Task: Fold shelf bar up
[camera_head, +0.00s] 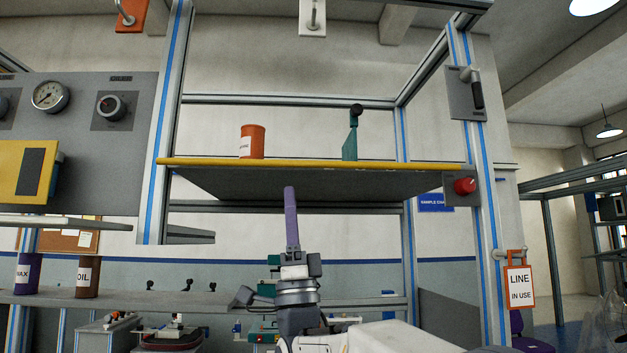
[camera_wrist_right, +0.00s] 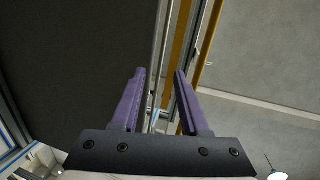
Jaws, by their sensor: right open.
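The yellow shelf bar (camera_head: 316,164) runs level along the front edge of the grey shelf (camera_head: 305,185) in the head view. My right gripper (camera_head: 290,192) points up with its purple fingers just below the bar, in front of the shelf's underside. In the right wrist view, the fingers of my right gripper (camera_wrist_right: 160,78) are apart and nothing is between their tips. Yellow strips (camera_wrist_right: 181,45) show beyond them, with the dark shelf underside (camera_wrist_right: 80,60) on the left. Contact with the bar cannot be seen. My left gripper is not in view.
An orange can (camera_head: 252,142) and a teal bottle-like object (camera_head: 351,138) stand on the shelf. Aluminium posts (camera_head: 167,120) flank it. A red knob (camera_head: 465,186) sits at its right end. Purple and brown cans (camera_head: 88,277) stand on a lower ledge at left.

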